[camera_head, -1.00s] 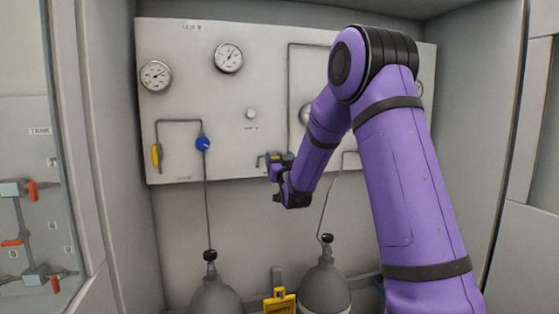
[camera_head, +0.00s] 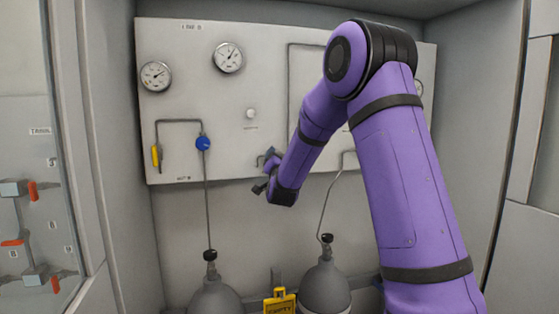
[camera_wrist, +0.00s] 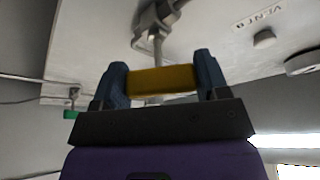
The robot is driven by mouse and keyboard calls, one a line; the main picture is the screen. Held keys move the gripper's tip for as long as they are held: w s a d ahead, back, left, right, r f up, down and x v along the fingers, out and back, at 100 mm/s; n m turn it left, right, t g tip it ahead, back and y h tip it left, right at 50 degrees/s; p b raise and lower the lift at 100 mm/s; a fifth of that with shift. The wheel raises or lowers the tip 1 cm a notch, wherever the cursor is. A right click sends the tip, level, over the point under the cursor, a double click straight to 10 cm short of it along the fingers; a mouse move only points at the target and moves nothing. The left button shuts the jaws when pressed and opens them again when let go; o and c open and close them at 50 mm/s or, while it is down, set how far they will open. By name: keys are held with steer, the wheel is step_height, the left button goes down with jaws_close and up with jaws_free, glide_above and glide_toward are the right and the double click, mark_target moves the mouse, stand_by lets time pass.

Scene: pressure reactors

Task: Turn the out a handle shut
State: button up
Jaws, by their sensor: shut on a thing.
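In the wrist view, a yellow handle (camera_wrist: 160,80) lies crosswise between the two blue fingers of my gripper (camera_wrist: 161,72), which are shut on its ends. A metal valve body and stem (camera_wrist: 155,27) show just beyond the handle, on the pale panel. In the head view, my gripper (camera_head: 268,160) is at the panel's lower edge, right of centre-left piping, and my wrist hides the handle there. I cannot read a label that names this handle.
The panel (camera_head: 230,105) carries gauges (camera_head: 229,57), a blue knob (camera_head: 203,143) and another yellow handle (camera_head: 156,155) at left. A green handle (camera_wrist: 72,114) shows in the wrist view. Cabinet walls enclose both sides.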

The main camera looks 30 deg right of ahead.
steer(key=m+g, duration=0.1)
steer(key=m, duration=0.2)
steer(key=m+g+h, duration=0.1)
steer(key=m, duration=0.3)
steer(key=shift+g, duration=0.3)
steer(key=m+g, duration=0.2)
steer(key=m, duration=0.3)
steer(key=shift+m+y, duration=0.3)
steer(key=o, duration=0.9)
steer(key=shift+o, duration=0.2)
steer(key=v, duration=1)
steer(key=shift+s+a, duration=0.25)
steer(key=shift+s, duration=0.05)
